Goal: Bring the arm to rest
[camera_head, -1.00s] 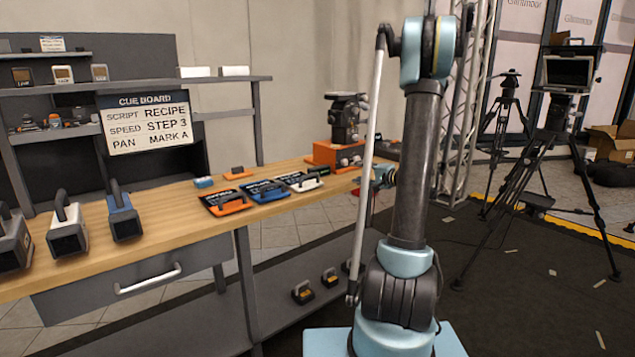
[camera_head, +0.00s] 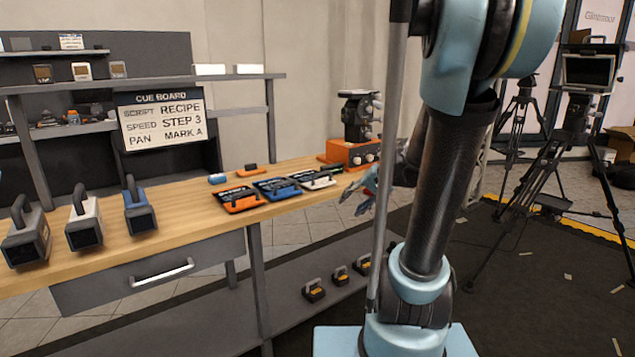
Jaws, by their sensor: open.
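My arm (camera_head: 445,190) stands in the right half of the head view, its dark upper link leaning right and its large pale-blue joint high up, close to the camera. My gripper (camera_head: 354,202) shows just left of the arm, past the right end of the workbench (camera_head: 180,222). Its grey fingers point left and look apart, with nothing seen between them. It looks clear of the bench. The thin grey rod along my arm and the arm itself hide part of the wrist.
Three cameras with handles stand at the bench's left. Orange, blue and white trays (camera_head: 312,181) lie near its right end, beside an orange-based device (camera_head: 352,152). A cue board (camera_head: 160,120) hangs behind.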

